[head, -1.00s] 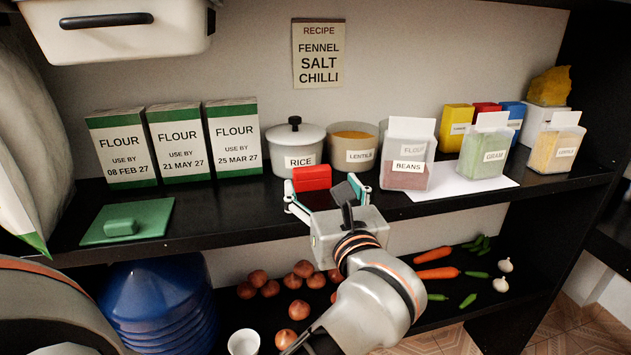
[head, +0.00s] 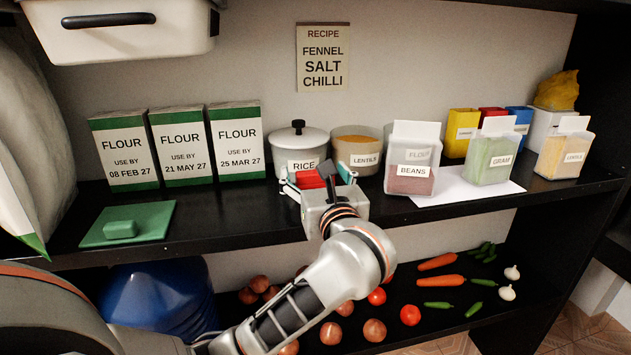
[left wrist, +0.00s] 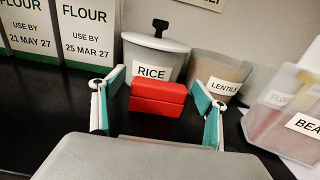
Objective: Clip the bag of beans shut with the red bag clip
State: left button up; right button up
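The red bag clip (head: 310,180) is a red block on the shelf in front of the rice pot. It also shows in the left wrist view (left wrist: 158,99). My left gripper (head: 317,176) is open, with its teal-padded fingers on either side of the clip; in the left wrist view gaps show between fingers and clip. The bag of beans (head: 411,170) is a clear upright pouch with a BEANS label and dark red contents, right of the gripper. A pale flap stands up at its top. Its edge shows in the left wrist view (left wrist: 285,115). My right gripper is not in view.
The rice pot (head: 299,148) and lentils pot (head: 356,148) stand close behind the clip. Flour boxes (head: 182,148) and a green lid (head: 128,222) are to the left. Gram (head: 488,155) and another pouch (head: 563,153) stand to the right. Vegetables lie on the lower shelf.

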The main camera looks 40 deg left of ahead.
aim_at(315, 171)
pick_arm(q)
jog(key=c, duration=0.9)
jog(key=shift+o, duration=0.2)
jog(key=shift+r, duration=0.1)
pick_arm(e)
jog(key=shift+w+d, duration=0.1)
pick_arm(q)
jog(key=shift+r, duration=0.55)
notch_tip(315, 171, up, 19)
jog(key=p, duration=0.4)
jog(key=shift+f+p, duration=0.15)
jog(key=shift+p, duration=0.15)
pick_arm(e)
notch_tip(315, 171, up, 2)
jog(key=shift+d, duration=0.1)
